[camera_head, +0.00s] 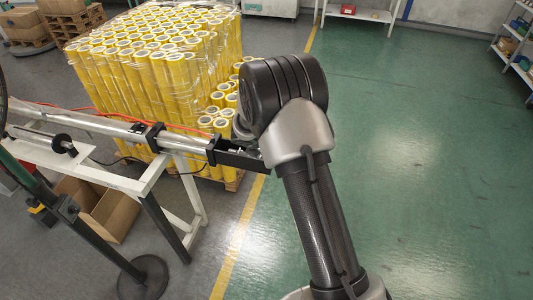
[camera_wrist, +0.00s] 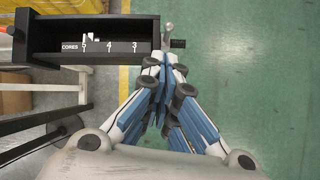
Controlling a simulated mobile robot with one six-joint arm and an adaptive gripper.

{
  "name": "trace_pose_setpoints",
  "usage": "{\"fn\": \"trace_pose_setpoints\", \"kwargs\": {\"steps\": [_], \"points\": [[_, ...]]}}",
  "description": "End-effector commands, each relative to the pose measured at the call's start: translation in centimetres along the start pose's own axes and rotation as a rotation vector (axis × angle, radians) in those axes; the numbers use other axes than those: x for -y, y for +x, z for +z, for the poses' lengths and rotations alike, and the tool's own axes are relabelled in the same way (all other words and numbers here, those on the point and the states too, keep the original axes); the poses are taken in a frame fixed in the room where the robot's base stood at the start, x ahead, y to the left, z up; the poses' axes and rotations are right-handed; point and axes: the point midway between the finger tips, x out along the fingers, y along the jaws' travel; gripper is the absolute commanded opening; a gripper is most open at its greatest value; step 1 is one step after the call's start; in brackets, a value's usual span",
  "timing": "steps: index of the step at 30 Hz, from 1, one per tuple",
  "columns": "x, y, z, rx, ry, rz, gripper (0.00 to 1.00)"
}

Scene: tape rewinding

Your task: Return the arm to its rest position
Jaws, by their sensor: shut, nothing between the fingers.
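My gripper (camera_wrist: 163,66) reaches up the middle of the wrist view. Its blue and white fingers are shut together with nothing visible between them. The fingertips are close to the right end of a black tray (camera_wrist: 142,32) marked "CORES" with white numbers. Whether they touch it cannot be told. In the head view my arm rises in the middle and bends over at a dark joint. My gripper is mostly hidden behind the arm there, near the black tray (camera_head: 238,157).
A metal rail (camera_head: 100,124) on a white table (camera_head: 120,182) leads to the tray. Wrapped yellow rolls (camera_head: 150,65) stand on a pallet behind. A cardboard box (camera_head: 108,210) and a round-based stand (camera_head: 143,278) are at left. The green floor (camera_head: 430,170) at right is clear.

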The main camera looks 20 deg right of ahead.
Motion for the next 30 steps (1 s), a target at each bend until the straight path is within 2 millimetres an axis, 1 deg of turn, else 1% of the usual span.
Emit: {"fn": "trace_pose_setpoints", "kwargs": {"steps": [1,3,19,21,23,26,29,30], "points": [[-0.1,-0.5,0.2,0.001,0.001,0.001,0.0],[-0.1,-0.7,0.2,-0.001,0.001,0.0,0.0],[0.0,-0.8,0.2,-0.001,0.001,0.0,0.0],[0.1,-1.1,0.4,0.002,0.02,-0.001,0.0],[0.3,-1.9,0.8,0.008,0.065,-0.003,0.0],[1.4,-4.3,1.8,0.022,0.218,-0.01,0.0],[3.4,-7.9,2.4,0.033,0.451,-0.022,0.0],[4.3,-9.4,2.4,0.034,0.554,-0.027,0.0]]}}
